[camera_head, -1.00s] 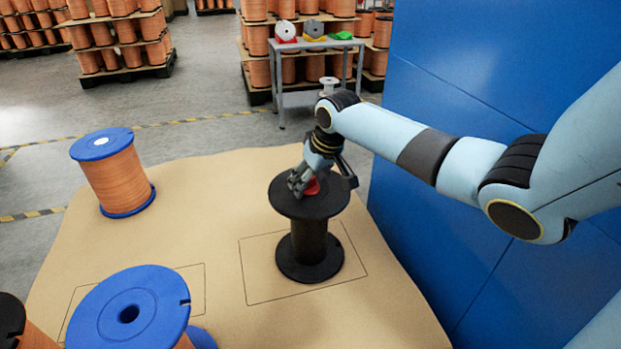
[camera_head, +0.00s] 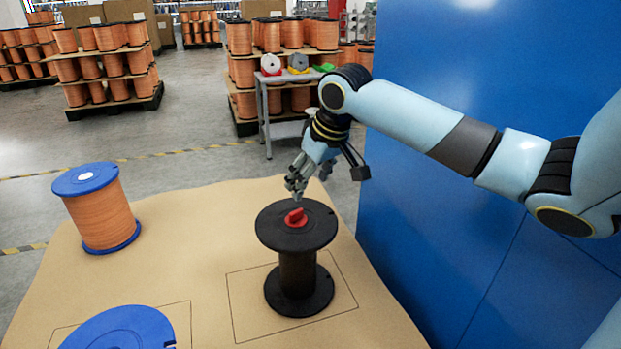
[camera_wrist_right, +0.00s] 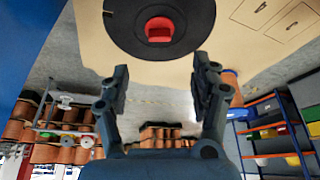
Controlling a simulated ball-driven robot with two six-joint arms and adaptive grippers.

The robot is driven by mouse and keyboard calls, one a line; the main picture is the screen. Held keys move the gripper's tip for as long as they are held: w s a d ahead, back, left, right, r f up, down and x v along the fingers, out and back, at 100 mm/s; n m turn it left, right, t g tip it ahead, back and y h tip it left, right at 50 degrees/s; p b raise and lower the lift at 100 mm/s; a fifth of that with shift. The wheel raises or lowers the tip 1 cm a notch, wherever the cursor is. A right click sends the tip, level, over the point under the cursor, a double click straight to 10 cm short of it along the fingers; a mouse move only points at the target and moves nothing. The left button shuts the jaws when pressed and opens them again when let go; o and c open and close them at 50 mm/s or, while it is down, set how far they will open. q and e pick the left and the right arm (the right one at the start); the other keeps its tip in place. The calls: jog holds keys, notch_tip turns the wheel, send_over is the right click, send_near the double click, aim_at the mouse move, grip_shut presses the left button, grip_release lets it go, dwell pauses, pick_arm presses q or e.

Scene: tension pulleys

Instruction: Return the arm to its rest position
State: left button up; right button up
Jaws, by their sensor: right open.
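My right gripper (camera_head: 297,184) is open and empty, a little above and behind the black spool. In the right wrist view its two fingers (camera_wrist_right: 160,88) stand wide apart with nothing between them. The black spool (camera_head: 297,275) stands upright inside a rectangle drawn on the tan board. A red pulley piece (camera_head: 296,218) sits on the middle of the spool's top flange. In the right wrist view the red piece (camera_wrist_right: 159,30) lies beyond the fingertips, apart from them. My left gripper is not in view.
The tan board (camera_head: 200,225) carries a copper spool with blue flanges (camera_head: 100,212) at left and a blue-topped spool (camera_head: 122,332) at the front. A blue wall (camera_head: 460,200) stands close at right. A grey cart (camera_head: 264,105) with pulleys is behind.

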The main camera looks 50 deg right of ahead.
dwell(0.4)
jog(key=s+a+f+n, duration=0.2)
jog(key=s+a+f, duration=0.3)
jog(key=s+a, duration=0.75)
jog(key=s+a+r+g, duration=0.1)
jog(key=s+a, duration=0.1)
jog(key=s, duration=0.5)
jog(key=s+a+r, duration=0.2)
jog(key=s+a, duration=0.1)
jog(key=s, duration=0.3)
jog(key=s+d+f+g, duration=0.1)
jog(key=d+f, duration=0.1)
jog(key=f, duration=1.1)
jog(key=s+d+f+g, duration=0.1)
jog(key=s+f, duration=0.1)
jog(key=f, duration=1.1)
jog(key=s+d+f, duration=0.1)
jog(key=s+f, duration=1.4)
jog(key=s, duration=0.3)
jog(key=shift+s+f+g, duration=0.2)
jog(key=shift+f+g, duration=0.2)
